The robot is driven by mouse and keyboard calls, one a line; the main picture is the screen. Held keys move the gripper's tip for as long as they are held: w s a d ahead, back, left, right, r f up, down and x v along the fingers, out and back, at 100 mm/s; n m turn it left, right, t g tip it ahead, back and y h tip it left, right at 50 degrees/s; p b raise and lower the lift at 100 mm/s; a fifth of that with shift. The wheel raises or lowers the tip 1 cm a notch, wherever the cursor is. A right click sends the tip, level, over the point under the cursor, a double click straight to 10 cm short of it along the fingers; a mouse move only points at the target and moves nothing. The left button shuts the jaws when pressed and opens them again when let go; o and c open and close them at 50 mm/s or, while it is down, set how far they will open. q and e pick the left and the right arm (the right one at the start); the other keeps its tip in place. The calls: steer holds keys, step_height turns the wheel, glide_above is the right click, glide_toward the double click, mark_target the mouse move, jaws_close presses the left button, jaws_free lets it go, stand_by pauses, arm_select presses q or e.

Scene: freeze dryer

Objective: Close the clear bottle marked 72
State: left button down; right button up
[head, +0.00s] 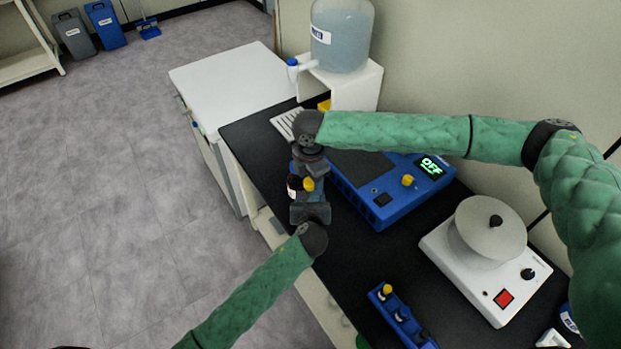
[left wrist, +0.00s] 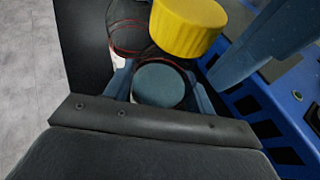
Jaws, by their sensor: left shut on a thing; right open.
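My left gripper (head: 309,206) is shut on a round grey-blue thing with a thin red rim (left wrist: 160,86), seen between its fingers in the left wrist view. It may be the bottle; no 72 can be read. A yellow cap (head: 308,184) shows just above the left gripper in the head view, and large and tilted in the left wrist view (left wrist: 187,22). My right gripper (head: 309,172) is open close to the cap; one of its blue fingers (left wrist: 255,45) shows right of it. Whether the cap touches the bottle is hidden.
A blue device reading OFF (head: 385,190) stands just right of the grippers. A white machine with a round top (head: 485,262) and a blue rack (head: 400,316) are nearer. A large liquid jug (head: 342,40) stands behind.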

steer(key=shift+r, duration=0.1)
step_height(320, 180, up, 12)
stand_by(0.5)
arm_select(q)
steer(key=shift+c, duration=2.2)
jaws_free()
steer(key=shift+s+r+b, duration=0.1)
steer(key=shift+s+b, duration=0.2)
steer(key=shift+s, duration=0.2)
steer(key=shift+b+v, duration=1.05)
steer(key=shift+v, duration=2.35)
arm_select(e)
steer(key=shift+f, duration=1.5)
arm_select(q)
steer(key=shift+r, duration=0.1)
